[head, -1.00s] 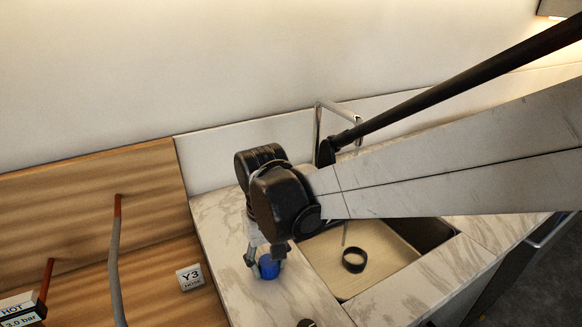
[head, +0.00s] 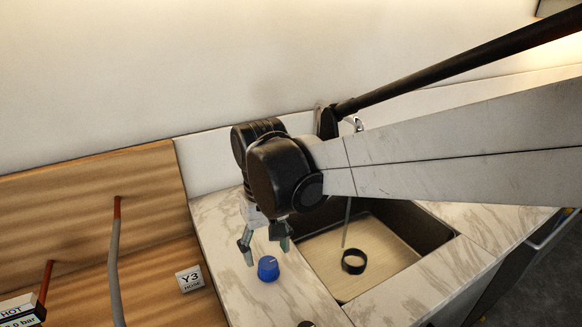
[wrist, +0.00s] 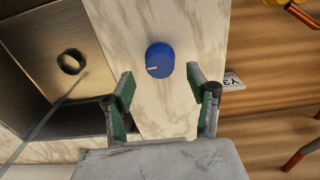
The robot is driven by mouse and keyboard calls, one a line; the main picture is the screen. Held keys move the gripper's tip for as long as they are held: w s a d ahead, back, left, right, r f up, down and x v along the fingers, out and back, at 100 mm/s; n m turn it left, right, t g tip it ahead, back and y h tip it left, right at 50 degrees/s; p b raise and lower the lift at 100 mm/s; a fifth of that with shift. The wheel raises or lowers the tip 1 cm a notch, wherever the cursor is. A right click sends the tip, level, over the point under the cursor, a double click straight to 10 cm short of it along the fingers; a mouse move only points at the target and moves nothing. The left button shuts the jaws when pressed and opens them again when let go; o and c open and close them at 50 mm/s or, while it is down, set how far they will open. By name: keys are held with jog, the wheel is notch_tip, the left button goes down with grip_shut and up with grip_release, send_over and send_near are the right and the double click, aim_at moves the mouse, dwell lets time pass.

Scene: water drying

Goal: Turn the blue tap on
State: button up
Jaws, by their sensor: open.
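The blue tap (head: 268,269) is a round knob on the marble counter left of the sink; it also shows in the wrist view (wrist: 160,58), with a white mark pointing left, toward the sink. My gripper (head: 266,246) is open and empty, above and behind the knob in the head view. In the wrist view its green-padded fingertips (wrist: 158,84) are spread either side of the knob's lower edge, apart from it. A thin stream (head: 347,222) hangs down into the sink below the tall faucet (head: 357,124), which my arm mostly hides.
The sink basin (head: 385,240) holds a dark ring-shaped thing (head: 354,261). A dark knob partly shows at the bottom edge (head: 307,323). Left are a wooden panel, upright pipes (head: 115,255) and a Y3 sign (head: 190,279). The counter around the blue knob is clear.

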aim_at(269, 263)
notch_tip(269, 263, up, 7)
dwell(0.3)
jog(key=shift+d, duration=0.1)
